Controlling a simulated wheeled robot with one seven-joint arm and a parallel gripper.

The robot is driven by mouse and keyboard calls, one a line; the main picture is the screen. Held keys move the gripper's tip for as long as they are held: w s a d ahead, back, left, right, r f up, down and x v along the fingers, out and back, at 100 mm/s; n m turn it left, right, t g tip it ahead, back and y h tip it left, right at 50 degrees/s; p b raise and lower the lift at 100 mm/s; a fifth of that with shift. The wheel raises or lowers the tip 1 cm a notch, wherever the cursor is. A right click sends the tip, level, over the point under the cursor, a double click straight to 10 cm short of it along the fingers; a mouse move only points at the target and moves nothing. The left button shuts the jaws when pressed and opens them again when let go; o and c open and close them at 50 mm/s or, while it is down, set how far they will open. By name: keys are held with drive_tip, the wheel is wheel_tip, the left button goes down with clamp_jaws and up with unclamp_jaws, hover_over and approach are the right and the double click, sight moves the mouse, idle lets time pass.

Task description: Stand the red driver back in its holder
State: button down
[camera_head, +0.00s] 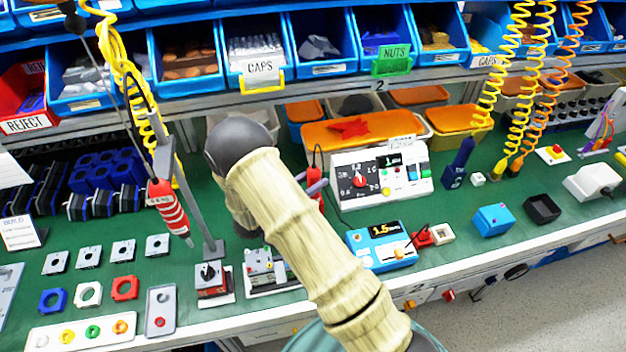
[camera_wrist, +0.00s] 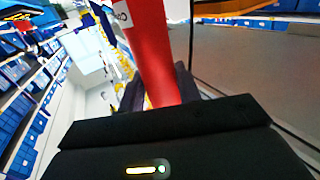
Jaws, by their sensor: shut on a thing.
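In the wrist view a red driver (camera_wrist: 152,45) with a white label stands between the two dark fingers of my gripper (camera_wrist: 158,90). The gripper is shut on it; its far end runs out of the top of the picture. A red tool (camera_head: 170,208) with white bands hangs tilted beside a grey post, left of the arm. I cannot make out an empty holder.
A blue driver (camera_head: 460,160) stands at the back right. Coiled yellow cables (camera_head: 512,70) hang above. Small parts cover the left front.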

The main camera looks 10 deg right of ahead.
drive_tip(key=c, duration=0.9)
unclamp_jaws()
drive_tip(key=shift+f, duration=0.1)
drive_tip(key=b+v, duration=0.1)
drive_tip(key=v, duration=0.6)
drive_tip(key=shift+s+a+b, duration=0.15)
drive_tip(key=shift+a+b, duration=0.05)
drive_tip(key=shift+b, duration=0.1)
